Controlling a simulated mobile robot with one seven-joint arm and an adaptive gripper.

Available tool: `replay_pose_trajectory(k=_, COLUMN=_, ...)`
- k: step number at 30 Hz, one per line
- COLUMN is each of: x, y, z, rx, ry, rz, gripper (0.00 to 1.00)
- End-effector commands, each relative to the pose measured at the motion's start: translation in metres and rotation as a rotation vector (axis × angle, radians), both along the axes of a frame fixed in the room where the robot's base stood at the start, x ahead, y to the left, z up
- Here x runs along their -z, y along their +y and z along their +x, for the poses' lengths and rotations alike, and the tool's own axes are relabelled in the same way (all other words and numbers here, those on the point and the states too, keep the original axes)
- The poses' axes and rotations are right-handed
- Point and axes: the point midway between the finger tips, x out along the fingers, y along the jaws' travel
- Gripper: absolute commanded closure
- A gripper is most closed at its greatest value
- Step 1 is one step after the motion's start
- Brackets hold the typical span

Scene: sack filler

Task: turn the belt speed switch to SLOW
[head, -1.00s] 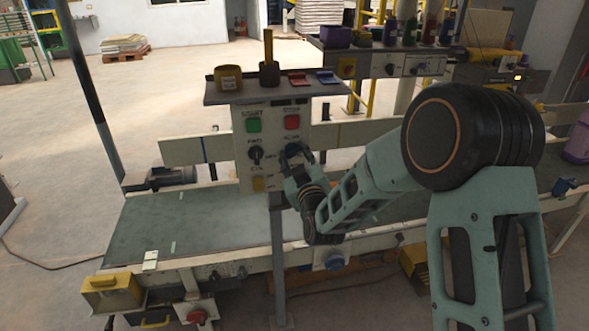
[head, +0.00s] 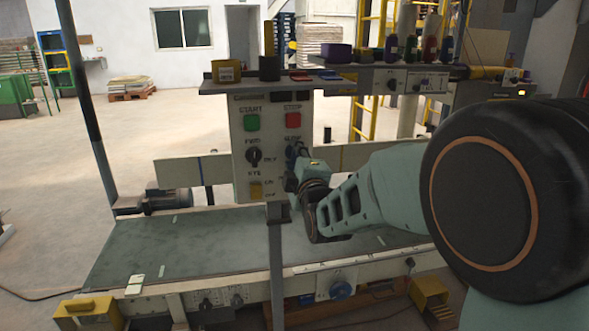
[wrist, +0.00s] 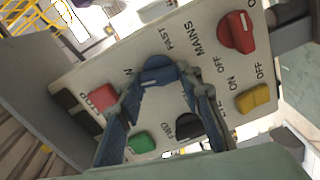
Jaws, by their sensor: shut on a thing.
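The control panel (head: 271,205) stands on a post in front of the conveyor belt. The belt speed switch is a blue knob (wrist: 157,70) at the panel's right side, below the red STOP button (head: 293,120). In the wrist view, FAST is printed on one side of it and a partly hidden word ending in W on the other. My gripper (wrist: 158,82) is shut on the blue knob, one fingertip on each side. In the head view my gripper (head: 296,158) covers most of the knob. Where its pointer aims cannot be told.
A green START button (head: 252,123), a black knob (head: 254,155) and a yellow switch (head: 256,190) share the panel. A red MAINS knob (wrist: 237,32) is close by in the wrist view. Pots stand on the shelf (head: 325,88) above. The belt (head: 200,245) runs behind.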

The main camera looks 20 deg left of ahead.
Motion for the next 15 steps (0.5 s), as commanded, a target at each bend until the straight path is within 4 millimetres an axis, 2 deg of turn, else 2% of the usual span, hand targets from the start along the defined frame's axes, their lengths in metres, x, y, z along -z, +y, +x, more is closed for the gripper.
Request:
replay_pose_trajectory(k=6, x=0.0026, y=0.0003, z=-0.0002, rx=0.0, ry=-0.067, rz=-0.11, gripper=0.91)
replay_pose_trajectory(k=15, x=0.0015, y=-0.0001, z=0.0002, rx=0.0, ry=-0.114, rz=-0.186, gripper=0.91)
